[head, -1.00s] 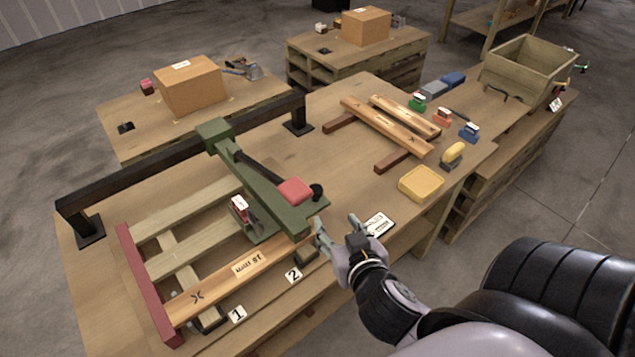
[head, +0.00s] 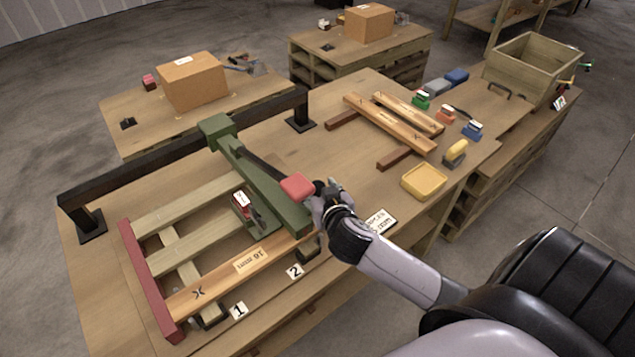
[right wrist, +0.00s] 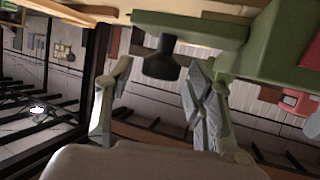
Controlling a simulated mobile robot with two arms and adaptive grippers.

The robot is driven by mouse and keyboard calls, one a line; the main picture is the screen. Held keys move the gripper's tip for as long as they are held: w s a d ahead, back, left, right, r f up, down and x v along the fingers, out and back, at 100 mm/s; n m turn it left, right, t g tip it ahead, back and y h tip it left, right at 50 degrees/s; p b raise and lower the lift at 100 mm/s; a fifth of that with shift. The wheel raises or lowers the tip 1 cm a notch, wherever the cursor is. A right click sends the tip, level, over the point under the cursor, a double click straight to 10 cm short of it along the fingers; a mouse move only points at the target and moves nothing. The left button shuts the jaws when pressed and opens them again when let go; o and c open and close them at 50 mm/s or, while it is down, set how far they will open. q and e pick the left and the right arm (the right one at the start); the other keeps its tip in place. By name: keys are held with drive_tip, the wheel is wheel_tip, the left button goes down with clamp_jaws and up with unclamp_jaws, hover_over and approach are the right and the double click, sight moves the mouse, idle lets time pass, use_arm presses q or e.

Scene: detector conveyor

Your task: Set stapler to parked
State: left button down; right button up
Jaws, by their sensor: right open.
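The stapler is a long green arm (head: 262,187) that reaches from a block on the black rail out over the pallet frame. It carries a red pad (head: 297,186) near its front end. A black knob (right wrist: 161,60) sticks out of the green body in the right wrist view. My right gripper (head: 322,195) is at the front end of the green arm, beside the red pad. In the right wrist view its two fingers (right wrist: 160,85) are apart, with the knob between them. I cannot tell whether they touch it. My left gripper is not in view.
The wooden pallet frame (head: 185,219) with a red end bar (head: 150,283) lies under the arm. The black rail (head: 165,160) runs behind it. A yellow tray (head: 423,182) and several small coloured devices stand at the right. The table between tray and stapler is mostly clear.

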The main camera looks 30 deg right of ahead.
drive_tip(key=shift+w+d+f, duration=0.25)
drive_tip(key=shift+w+f, duration=0.05)
drive_tip(key=shift+w, duration=0.3)
drive_tip(key=shift+c, duration=0.3)
clamp_jaws()
